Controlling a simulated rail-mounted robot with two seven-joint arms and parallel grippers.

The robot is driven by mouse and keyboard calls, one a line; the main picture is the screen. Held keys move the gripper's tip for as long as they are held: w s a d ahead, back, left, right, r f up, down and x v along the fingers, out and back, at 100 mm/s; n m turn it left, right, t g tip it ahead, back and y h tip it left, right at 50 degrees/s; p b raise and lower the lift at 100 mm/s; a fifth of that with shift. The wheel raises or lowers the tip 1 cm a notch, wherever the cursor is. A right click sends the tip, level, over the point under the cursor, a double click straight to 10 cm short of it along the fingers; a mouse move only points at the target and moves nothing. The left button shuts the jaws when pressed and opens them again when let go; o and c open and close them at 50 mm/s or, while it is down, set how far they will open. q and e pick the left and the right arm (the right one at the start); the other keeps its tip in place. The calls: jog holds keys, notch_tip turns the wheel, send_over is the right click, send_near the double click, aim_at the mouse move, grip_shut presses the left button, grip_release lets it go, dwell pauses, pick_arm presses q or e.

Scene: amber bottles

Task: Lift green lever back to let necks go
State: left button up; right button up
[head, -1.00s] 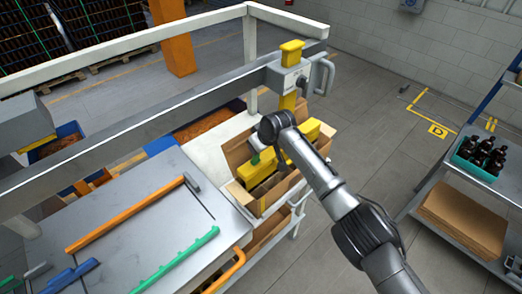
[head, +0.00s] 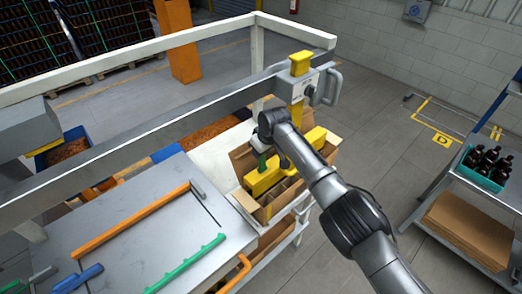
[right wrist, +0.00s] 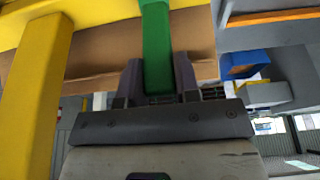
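The green lever (head: 262,160) stands on a yellow lifting head (head: 264,181) over an open cardboard carton (head: 248,205). My right gripper (right wrist: 158,85) has its two fingers on either side of the green lever (right wrist: 158,45), closed against it. In the head view my right wrist hides much of the lever's surroundings. The yellow head also shows at the left of the right wrist view (right wrist: 35,80). Whether any bottle necks are held in the head is hidden. My left gripper is not in view.
A grey rail (head: 160,118) with a yellow-topped carriage (head: 300,64) runs behind the carton. A bench at left holds orange (head: 130,220) and green (head: 187,264) handles. A shelf at right carries a teal crate (head: 487,170) of dark bottles.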

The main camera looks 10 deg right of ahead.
jog(key=shift+o, duration=1.4)
jog(key=shift+f, duration=0.2)
jog(key=shift+o, duration=0.9)
jog(key=shift+r, duration=0.1)
jog(key=shift+r, duration=0.15)
jog(key=shift+r, duration=0.2)
jog(key=b+v, duration=0.2)
jog(key=v, duration=1.1)
jog(key=shift+s+d, duration=0.1)
